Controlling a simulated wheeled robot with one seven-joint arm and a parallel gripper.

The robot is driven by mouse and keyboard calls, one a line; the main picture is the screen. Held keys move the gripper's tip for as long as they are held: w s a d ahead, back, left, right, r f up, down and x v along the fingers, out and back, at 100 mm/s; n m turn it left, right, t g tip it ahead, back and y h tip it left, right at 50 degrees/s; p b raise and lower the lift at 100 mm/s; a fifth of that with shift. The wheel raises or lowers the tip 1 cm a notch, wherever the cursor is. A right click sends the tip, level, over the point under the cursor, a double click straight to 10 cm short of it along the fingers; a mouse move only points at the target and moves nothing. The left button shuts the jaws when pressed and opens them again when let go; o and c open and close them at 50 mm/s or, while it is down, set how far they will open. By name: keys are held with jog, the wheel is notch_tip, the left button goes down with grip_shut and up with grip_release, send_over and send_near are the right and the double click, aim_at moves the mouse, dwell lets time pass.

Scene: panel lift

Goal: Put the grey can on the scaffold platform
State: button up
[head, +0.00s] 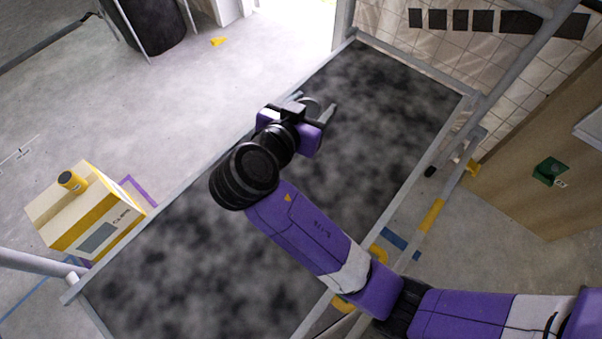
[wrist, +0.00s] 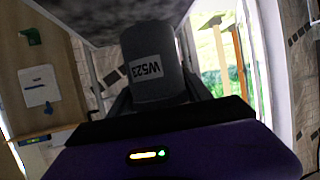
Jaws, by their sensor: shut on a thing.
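The grey can (wrist: 153,62), with a white label reading W523, fills the middle of the wrist view. My gripper (head: 313,106) is shut on it, with dark fingers at both sides of the can. In the head view only a small part of the can (head: 311,103) shows between the fingers. The scaffold platform (head: 385,105) is a dark mottled board in a grey metal frame. My gripper and can appear over its far half in the head view. The platform's mottled surface (wrist: 110,18) also shows at the top of the wrist view. I cannot tell the gap between can and platform.
A yellow-and-white box (head: 85,215) stands left of the platform, with a small yellow-and-black item (head: 70,180) on top. Grey rails (head: 430,190) edge the platform. A wooden panel (head: 535,140) stands at the right. The visible platform around my arm is bare.

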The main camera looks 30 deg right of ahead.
notch_tip(320, 180, down, 19)
jog(key=shift+d+f+b, duration=0.1)
jog(key=shift+b, duration=0.9)
jog(key=shift+f, duration=0.1)
jog(key=o, duration=1.6)
jog(key=shift+s+r, duration=0.1)
jog(key=shift+r, duration=0.15)
jog(key=v, duration=1.2)
